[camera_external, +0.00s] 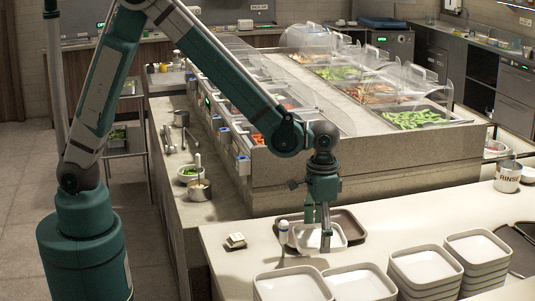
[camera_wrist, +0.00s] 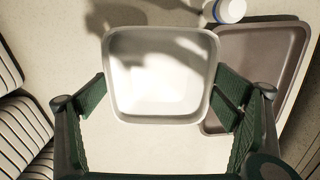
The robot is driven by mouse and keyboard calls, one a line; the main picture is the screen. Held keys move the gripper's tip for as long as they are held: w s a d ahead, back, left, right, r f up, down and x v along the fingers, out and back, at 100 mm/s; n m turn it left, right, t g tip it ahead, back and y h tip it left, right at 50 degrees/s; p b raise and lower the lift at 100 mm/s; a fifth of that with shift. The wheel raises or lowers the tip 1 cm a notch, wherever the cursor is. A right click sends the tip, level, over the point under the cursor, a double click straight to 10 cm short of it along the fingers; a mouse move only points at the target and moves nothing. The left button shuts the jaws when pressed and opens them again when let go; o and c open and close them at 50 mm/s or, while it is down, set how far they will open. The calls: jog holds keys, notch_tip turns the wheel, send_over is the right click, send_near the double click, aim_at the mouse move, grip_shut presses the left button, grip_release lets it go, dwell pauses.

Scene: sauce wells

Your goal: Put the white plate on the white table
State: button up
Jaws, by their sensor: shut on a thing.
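A square white plate (camera_external: 330,240) with a raised rim is held between the fingers of my gripper (camera_external: 318,222), over the pale speckled counter (camera_external: 240,262), which looks like the white table. In the wrist view the plate (camera_wrist: 160,78) sits between the two green fingers, and its right side overlaps the left edge of a brown tray (camera_wrist: 300,60). My gripper (camera_wrist: 162,100) is shut on the plate. How far the plate is above the counter is hard to tell.
The brown tray (camera_external: 352,228) lies beside the plate. A white-capped bottle (camera_external: 283,232) stands close by. Stacks of white plates (camera_external: 425,265) fill the counter's front. A rinse container (camera_external: 507,177) is at the right. The counter's left part is mostly clear except for a small item (camera_external: 235,240).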

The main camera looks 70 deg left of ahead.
jog(key=s+d, duration=0.1)
jog(key=s, duration=0.1)
jog(key=s+d, duration=0.1)
jog(key=s, duration=0.1)
jog(key=s+d+r, duration=0.1)
jog(key=s, duration=0.1)
jog(key=shift+s+d+p, duration=0.1)
jog(key=shift+d+p, duration=0.1)
jog(key=shift+p, duration=0.15)
jog(key=s+d+r+n+p, duration=0.1)
jog(key=s+d, duration=0.1)
jog(key=s, duration=0.7)
jog(key=shift+s+n, duration=0.35)
jog(key=shift+n, duration=0.05)
jog(key=shift+f, duration=2.9)
jog(key=shift+b, duration=0.3)
jog(key=shift+f, duration=2.1)
jog(key=shift+f+b, duration=0.15)
jog(key=shift+b, duration=0.3)
jog(key=o, duration=0.9)
